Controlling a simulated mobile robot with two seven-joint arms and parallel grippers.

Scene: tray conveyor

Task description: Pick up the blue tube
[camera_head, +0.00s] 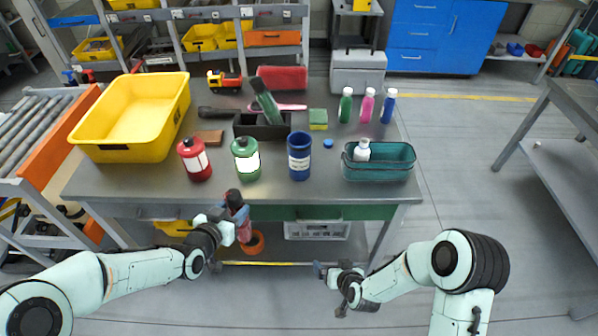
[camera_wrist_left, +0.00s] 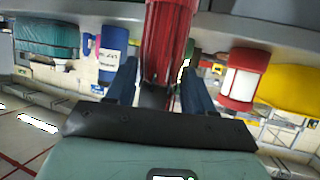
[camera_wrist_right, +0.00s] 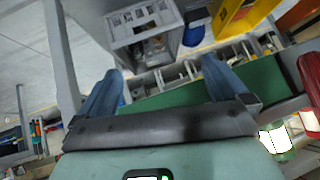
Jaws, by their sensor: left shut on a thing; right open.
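A dark blue canister with a white label (camera_head: 299,158) stands upright at the table's front middle; it also shows in the left wrist view (camera_wrist_left: 113,48). A smaller blue bottle with a white cap (camera_head: 388,107) stands at the back right. I cannot tell which one is the blue tube. My left gripper (camera_head: 236,218) is shut on a red ribbed object with a dark end (camera_wrist_left: 168,45), in front of the table's front edge. My right gripper (camera_head: 330,288) is open and empty, low in front of the table and apart from both blue things.
The grey table (camera_head: 330,195) also holds a red canister (camera_head: 195,162), a green canister (camera_head: 246,170), a yellow bin (camera_head: 135,148), a dark box (camera_head: 262,131) and a teal basket with a white bottle (camera_head: 378,173). Green and pink bottles (camera_head: 367,105) stand beside the small blue one.

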